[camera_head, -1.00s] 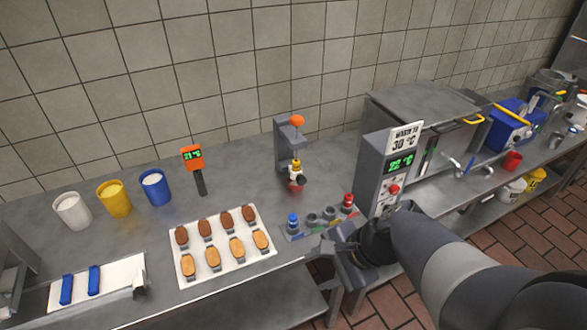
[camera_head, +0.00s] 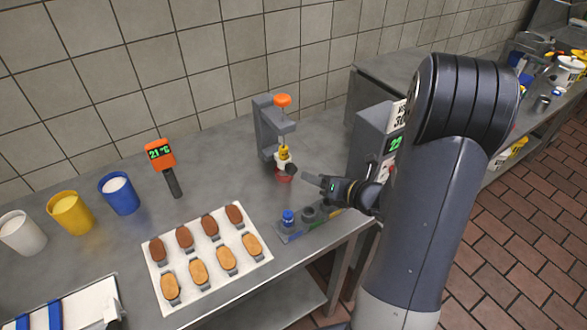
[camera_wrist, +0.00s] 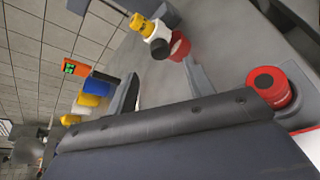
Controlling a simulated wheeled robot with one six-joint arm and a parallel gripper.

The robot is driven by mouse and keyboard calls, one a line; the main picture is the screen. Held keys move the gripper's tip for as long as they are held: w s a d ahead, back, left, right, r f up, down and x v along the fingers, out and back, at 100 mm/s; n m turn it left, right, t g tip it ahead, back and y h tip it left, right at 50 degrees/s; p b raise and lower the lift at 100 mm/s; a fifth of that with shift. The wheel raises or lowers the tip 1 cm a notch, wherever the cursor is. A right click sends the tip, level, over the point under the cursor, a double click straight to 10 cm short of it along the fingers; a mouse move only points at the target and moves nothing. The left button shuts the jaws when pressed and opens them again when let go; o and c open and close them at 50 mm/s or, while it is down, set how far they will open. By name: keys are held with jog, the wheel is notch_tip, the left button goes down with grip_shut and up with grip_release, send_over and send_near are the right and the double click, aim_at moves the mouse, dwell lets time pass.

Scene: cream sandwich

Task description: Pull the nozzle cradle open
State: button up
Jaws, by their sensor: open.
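The grey dispenser stand (camera_head: 266,130) with an orange knob (camera_head: 282,100) on top stands on the counter near the tiled wall. At its foot is the nozzle part, with a yellow piece (camera_head: 283,152), a white piece, a dark round end (camera_head: 291,168) and a red base (camera_head: 283,177). The same nozzle part shows at the top of the wrist view, its dark end (camera_wrist: 160,49) facing me. My gripper (camera_head: 313,180) is open and empty, just right of the dark end and apart from it. In the wrist view, my fingers (camera_wrist: 163,92) spread below the nozzle part.
A holder with a blue-capped nozzle (camera_head: 288,218) stands near the counter's front edge below my gripper. A red-topped piece (camera_wrist: 268,84) is close on the right. The tray of biscuits (camera_head: 206,286) lies left. A grey temperature box (camera_head: 369,145) stands right.

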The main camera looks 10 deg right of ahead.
aim_at(295, 170)
jog(key=p+x, duration=0.1)
jog(key=x, duration=0.8)
jog(key=shift+s, duration=0.1)
jog(key=shift+c, duration=0.2)
grip_shut()
